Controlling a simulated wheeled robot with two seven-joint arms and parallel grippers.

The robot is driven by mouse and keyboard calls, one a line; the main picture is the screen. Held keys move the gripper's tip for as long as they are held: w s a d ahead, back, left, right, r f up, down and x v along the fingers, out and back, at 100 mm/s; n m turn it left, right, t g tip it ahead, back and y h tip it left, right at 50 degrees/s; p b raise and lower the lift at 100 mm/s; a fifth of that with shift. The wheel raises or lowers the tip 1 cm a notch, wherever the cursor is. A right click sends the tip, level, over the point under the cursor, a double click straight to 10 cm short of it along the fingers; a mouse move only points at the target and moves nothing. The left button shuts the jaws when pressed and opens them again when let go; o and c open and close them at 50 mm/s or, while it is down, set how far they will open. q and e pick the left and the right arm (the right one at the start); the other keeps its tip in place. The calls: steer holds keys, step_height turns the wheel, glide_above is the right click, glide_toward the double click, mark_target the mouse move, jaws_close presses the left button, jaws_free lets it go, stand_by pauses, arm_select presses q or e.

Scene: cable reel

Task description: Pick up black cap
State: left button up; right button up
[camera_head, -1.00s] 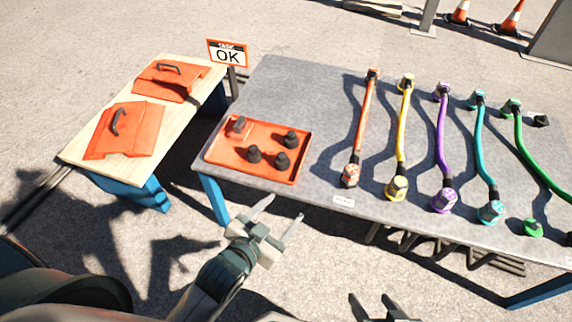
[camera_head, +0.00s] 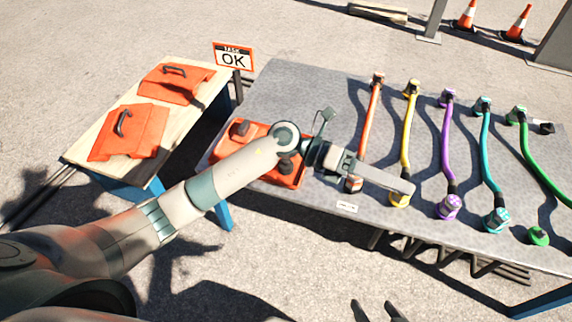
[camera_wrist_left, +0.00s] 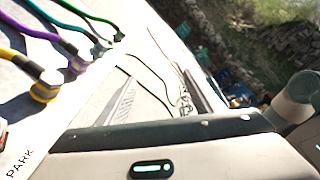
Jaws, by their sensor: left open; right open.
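Black caps sit in the orange tray (camera_head: 222,150) in the head view. One cap (camera_head: 239,128) shows at its left, and another (camera_head: 286,166) shows partly behind my left arm; the arm hides the rest. A small black piece (camera_head: 546,128), which may be a cap, lies at the table's far right. My left gripper (camera_head: 405,188) is open, stretched right over the table above the orange and yellow cable ends. Nothing shows between its fingers. My right gripper (camera_head: 375,312) is open and empty at the bottom edge. No black cap is clear in the left wrist view.
Orange (camera_head: 370,115), yellow (camera_head: 407,130), purple (camera_head: 447,150), teal (camera_head: 485,150) and green cables lie across the grey table (camera_head: 300,85). A green cap (camera_head: 538,236) stands near its front edge. Orange lids (camera_head: 130,132) lie on the wooden table. An OK sign (camera_head: 233,58) stands behind.

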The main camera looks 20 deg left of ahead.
arm_select(q)
steer(key=w+a+f+m+y, duration=0.3)
steer(key=w+a+f+y, duration=0.1)
steer(key=a+f+y, duration=0.15)
steer(key=w+a+t+y, duration=0.1)
steer(key=w+a+y, duration=0.4)
steer(key=a, duration=0.6)
steer(key=w+a+y, duration=0.6)
steer(key=a, duration=0.5)
steer(key=shift+w+r+t, duration=0.25)
steer(key=shift+r+t, duration=0.1)
steer(key=shift+t, duration=0.05)
steer(key=shift+a, duration=0.1)
glide_above(286, 164)
steer(key=f, duration=0.7)
steer(key=f+b, duration=0.1)
steer(key=f, duration=0.3)
steer(key=shift+w+a+f, duration=0.25)
steer(key=shift+w+a, duration=0.05)
steer(key=shift+f, duration=0.4)
arm_select(e)
steer(key=shift+w+a+r+t+y, duration=0.3)
steer(key=shift+w+a+r+t, duration=0.3)
steer(key=shift+w+r+t, duration=0.2)
